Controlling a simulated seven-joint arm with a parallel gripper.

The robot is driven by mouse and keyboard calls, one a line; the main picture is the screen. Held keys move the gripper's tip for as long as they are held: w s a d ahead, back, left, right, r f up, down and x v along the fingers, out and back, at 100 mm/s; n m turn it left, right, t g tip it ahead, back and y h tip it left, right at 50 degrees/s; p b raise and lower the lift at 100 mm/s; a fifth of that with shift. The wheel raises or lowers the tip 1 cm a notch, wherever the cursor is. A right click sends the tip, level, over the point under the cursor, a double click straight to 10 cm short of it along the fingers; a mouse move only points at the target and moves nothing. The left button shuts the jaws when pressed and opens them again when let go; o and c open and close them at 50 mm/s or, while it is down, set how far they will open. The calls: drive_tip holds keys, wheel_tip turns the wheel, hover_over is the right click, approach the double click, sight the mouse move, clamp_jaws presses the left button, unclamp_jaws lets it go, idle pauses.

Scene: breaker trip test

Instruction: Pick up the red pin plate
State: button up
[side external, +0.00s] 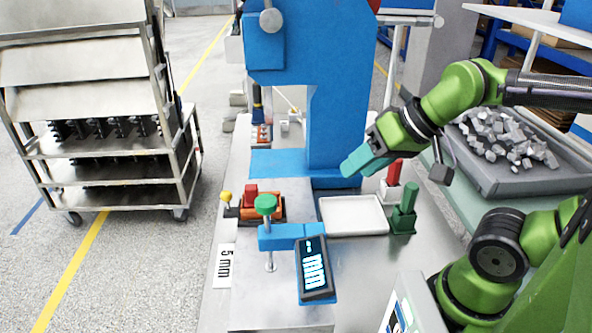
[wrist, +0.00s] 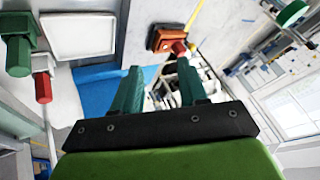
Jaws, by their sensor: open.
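The red pin plate (side external: 394,173) stands at the right side of the bench, a red upright pin on a pale base. It stands behind a similar green pin plate (side external: 404,211). In the wrist view the red pin (wrist: 43,90) is at the left, below the green one (wrist: 18,55). My gripper (side external: 356,163) is open and empty, with teal fingers. It is in the air to the left of the red pin plate in the side view, apart from it. In the wrist view the space between my fingertips (wrist: 159,66) is off to the right of the red pin.
A white tray (side external: 352,232) lies left of the green pin plate. A blue press frame (side external: 335,120) rises behind it. A grey bin of metal pieces (side external: 520,180) is at right.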

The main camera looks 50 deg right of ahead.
drive_tip(key=shift+o, duration=1.2)
drive_tip(key=shift+f, duration=0.1)
drive_tip(key=n+g+h, duration=0.2)
drive_tip(key=n+g, duration=0.5)
drive_tip(key=n, duration=0.6)
hover_over(257, 186)
wheel_tip(257, 186, down, 9)
drive_tip(key=shift+s+d+r, duration=0.1)
drive_tip(key=shift+d+r, duration=0.05)
drive_tip(key=shift+a+f, duration=0.2)
drive_tip(key=shift+f, duration=3.1)
drive_tip(key=shift+r, duration=0.1)
drive_tip(key=c, duration=0.9)
